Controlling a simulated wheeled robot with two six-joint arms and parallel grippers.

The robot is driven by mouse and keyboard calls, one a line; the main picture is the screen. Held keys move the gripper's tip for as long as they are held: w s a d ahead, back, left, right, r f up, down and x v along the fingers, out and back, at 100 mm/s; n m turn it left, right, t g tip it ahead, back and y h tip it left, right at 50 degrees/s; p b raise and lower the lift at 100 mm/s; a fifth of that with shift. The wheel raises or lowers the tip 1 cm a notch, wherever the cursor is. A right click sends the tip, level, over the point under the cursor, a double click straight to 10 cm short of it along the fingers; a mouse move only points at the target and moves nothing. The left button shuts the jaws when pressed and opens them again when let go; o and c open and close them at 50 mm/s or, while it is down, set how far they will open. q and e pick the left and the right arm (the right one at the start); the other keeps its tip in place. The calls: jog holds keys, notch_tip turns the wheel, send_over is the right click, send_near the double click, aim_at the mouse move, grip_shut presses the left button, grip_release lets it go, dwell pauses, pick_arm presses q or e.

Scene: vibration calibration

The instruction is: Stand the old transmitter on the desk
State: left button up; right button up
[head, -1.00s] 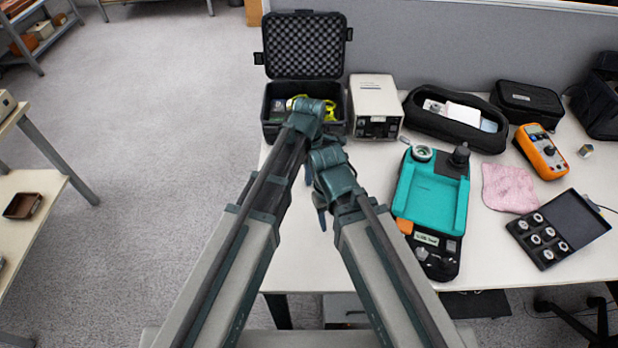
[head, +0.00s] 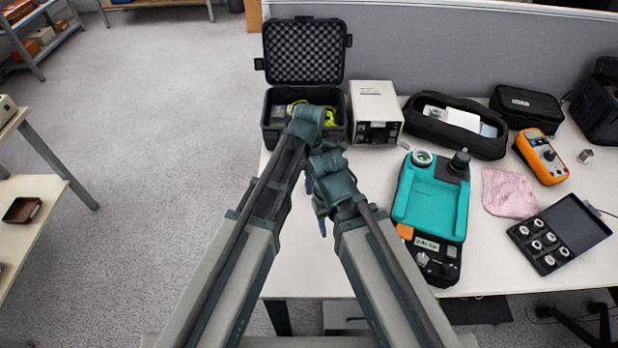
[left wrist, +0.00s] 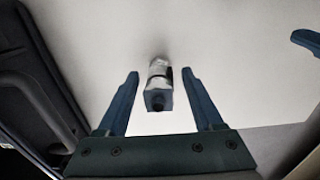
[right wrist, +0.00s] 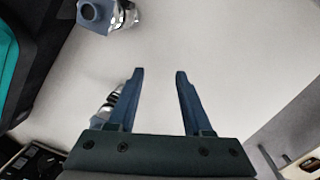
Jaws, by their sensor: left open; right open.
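A small silver cylinder with a dark blue square end (left wrist: 157,84), which looks like the transmitter, shows between the fingers of my open left gripper (left wrist: 160,72) in the left wrist view, against the pale desk. Gaps show on both sides of it. My right gripper (right wrist: 160,71) is open and empty over bare desk. Its wrist view shows a silver and blue part with a dark round centre (right wrist: 90,12) at the top and a silver cylinder (right wrist: 106,106) partly behind a finger. I cannot tell whether these are the same part. My arms hide the desk below them in the head view.
An open black case (head: 305,52) and a beige instrument (head: 376,100) stand at the back. A teal-topped calibrator (head: 432,195) is to the right, with an orange meter (head: 541,155), a pink cloth (head: 510,192) and a box of small round parts (head: 560,235) beyond.

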pick_arm(q)
notch_tip(320, 180, up, 12)
jog(key=p, duration=1.2)
jog(key=shift+r, duration=0.1)
